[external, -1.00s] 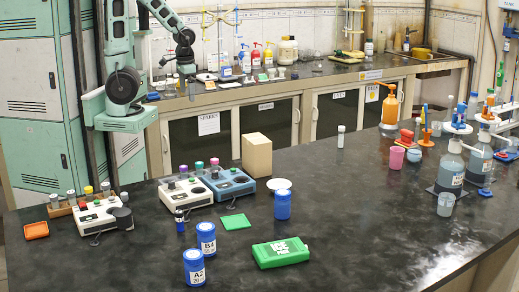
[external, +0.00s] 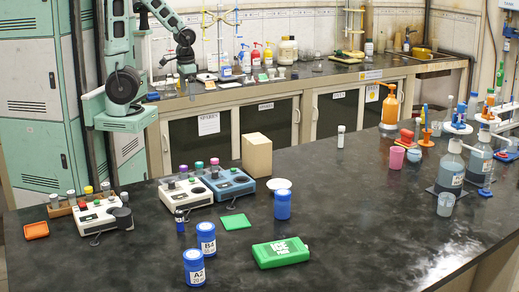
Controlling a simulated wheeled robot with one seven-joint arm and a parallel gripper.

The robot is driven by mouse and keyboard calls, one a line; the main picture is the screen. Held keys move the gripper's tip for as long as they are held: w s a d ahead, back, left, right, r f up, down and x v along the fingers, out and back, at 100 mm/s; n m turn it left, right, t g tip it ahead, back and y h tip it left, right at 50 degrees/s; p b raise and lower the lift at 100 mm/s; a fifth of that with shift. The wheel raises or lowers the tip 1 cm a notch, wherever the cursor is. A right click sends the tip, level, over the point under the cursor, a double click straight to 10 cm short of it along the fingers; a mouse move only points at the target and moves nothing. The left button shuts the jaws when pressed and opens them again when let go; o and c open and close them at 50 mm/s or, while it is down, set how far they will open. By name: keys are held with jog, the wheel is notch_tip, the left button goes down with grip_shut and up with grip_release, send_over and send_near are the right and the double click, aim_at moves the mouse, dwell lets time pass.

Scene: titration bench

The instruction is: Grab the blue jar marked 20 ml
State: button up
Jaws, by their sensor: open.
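Three blue jars stand on the dark bench. The front one (external: 194,268) has a white label reading A2 with a smaller line that looks like 20 ml, though it is blurred. The second (external: 207,239), just behind and to its right, is marked B4; its smaller line is too small to read. The third (external: 282,205) stands farther back to the right, with no readable label. All three are upright and apart from my gripper. My gripper (external: 187,68) hangs at the back left, over the far counter, open and far from the jars; its fingers show only small.
A green ice pack (external: 281,253) lies right of the front jars. A green square (external: 235,222), a small dark vial (external: 180,222) and a blue tube device (external: 230,184) lie behind them. A cardboard box (external: 257,155) stands farther back.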

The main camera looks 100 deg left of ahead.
jog(key=c, duration=0.7)
